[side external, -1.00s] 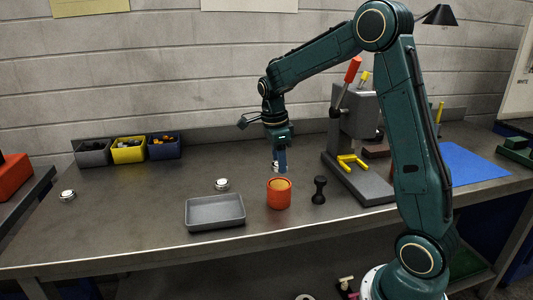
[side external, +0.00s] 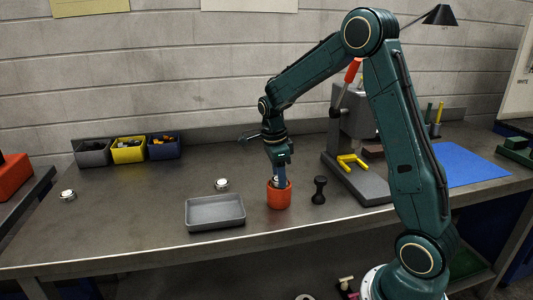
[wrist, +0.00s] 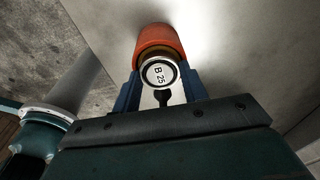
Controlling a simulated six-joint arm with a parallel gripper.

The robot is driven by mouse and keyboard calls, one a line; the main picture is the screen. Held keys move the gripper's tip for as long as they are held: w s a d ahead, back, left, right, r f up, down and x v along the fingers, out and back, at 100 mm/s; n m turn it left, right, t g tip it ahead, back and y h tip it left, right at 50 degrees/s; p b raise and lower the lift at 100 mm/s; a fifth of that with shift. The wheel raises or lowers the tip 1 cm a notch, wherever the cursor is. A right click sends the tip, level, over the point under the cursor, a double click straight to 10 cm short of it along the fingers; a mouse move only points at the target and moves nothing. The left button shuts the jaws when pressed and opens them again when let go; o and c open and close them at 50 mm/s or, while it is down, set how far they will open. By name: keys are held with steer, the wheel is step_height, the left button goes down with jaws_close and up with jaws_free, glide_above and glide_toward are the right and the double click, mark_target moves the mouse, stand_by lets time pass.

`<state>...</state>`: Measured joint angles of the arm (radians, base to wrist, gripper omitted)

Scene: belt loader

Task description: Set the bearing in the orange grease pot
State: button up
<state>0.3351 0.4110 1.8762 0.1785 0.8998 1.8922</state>
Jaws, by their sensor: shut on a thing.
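The orange grease pot (side external: 279,198) stands upright on the bench, right of the grey tray. My gripper (side external: 279,180) points down with its fingertips at the pot's mouth. In the wrist view, my gripper (wrist: 158,85) is shut on a round silver bearing marked "B 25" (wrist: 159,73). The bearing overlaps the opening of the orange pot (wrist: 160,40) in that view. In the side view the fingers and the pot's rim mostly hide the bearing, so how deep it sits and whether it touches the grease cannot be told.
A grey tray (side external: 215,212) lies left of the pot, and a black hand stamp (side external: 319,190) stands close on its right. Two other silver bearings lie on the bench, one behind the tray (side external: 221,185) and one far left (side external: 68,195). A grey press (side external: 358,180) stands behind right.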

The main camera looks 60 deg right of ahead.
mark_target(274, 179)
steer(key=shift+f, duration=0.15)
steer(key=o, duration=1)
steer(key=shift+o, duration=0.2)
step_height(274, 179, up, 12)
steer(key=w+a, duration=0.1)
stand_by(0.4)
